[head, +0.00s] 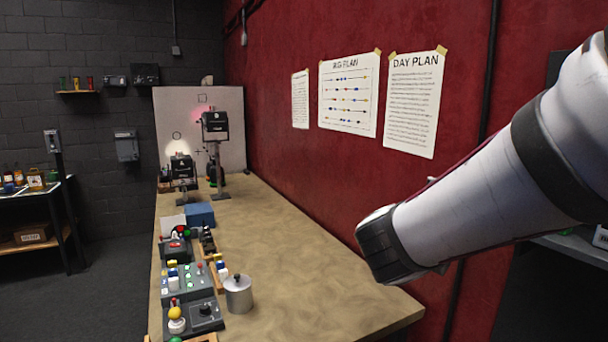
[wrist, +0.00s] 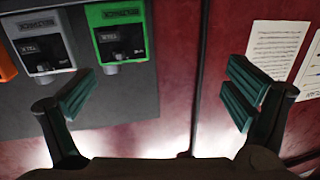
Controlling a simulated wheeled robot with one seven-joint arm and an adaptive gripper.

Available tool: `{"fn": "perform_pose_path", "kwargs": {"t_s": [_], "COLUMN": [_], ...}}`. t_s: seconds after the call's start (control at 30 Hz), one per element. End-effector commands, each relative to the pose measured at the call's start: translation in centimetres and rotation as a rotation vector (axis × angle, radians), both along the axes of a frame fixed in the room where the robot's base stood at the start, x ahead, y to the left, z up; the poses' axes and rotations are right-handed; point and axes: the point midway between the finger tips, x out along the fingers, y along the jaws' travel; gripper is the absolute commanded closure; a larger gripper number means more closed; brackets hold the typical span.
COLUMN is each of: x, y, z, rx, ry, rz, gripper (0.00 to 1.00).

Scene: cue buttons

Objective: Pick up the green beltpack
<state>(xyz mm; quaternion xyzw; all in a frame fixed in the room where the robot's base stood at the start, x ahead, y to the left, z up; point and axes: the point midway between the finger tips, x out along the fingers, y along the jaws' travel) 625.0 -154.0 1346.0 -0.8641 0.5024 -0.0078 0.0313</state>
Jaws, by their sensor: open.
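The green beltpack (wrist: 121,38) shows at the top of the wrist view, left of centre. The left finger shows just below and left of the green beltpack; the right finger is over the red wall. I cannot tell the distance to the beltpack. Neither the beltpack nor my gripper can be made out in the head view.

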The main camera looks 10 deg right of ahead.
Motion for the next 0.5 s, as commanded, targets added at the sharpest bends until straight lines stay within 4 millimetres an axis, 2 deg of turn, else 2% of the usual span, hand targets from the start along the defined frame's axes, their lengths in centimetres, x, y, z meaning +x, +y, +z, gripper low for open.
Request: {"fn": "perform_pose_path", "kwargs": {"t_s": [0.1, 0.2, 0.37, 0.5], "x": [-2.0, -2.9, -2.6, -1.7], "y": [-1.1, -1.6, -3.6, -6.3], "z": [-0.2, -0.2, -0.2, -0.2], "rx": [-0.027, -0.039, -0.043, -0.042], "ry": [0.033, 0.048, 0.052, 0.053], "rz": [-0.119, -0.171, -0.191, -0.19], "gripper": [0.03, 0.03, 0.03, 0.03]}}
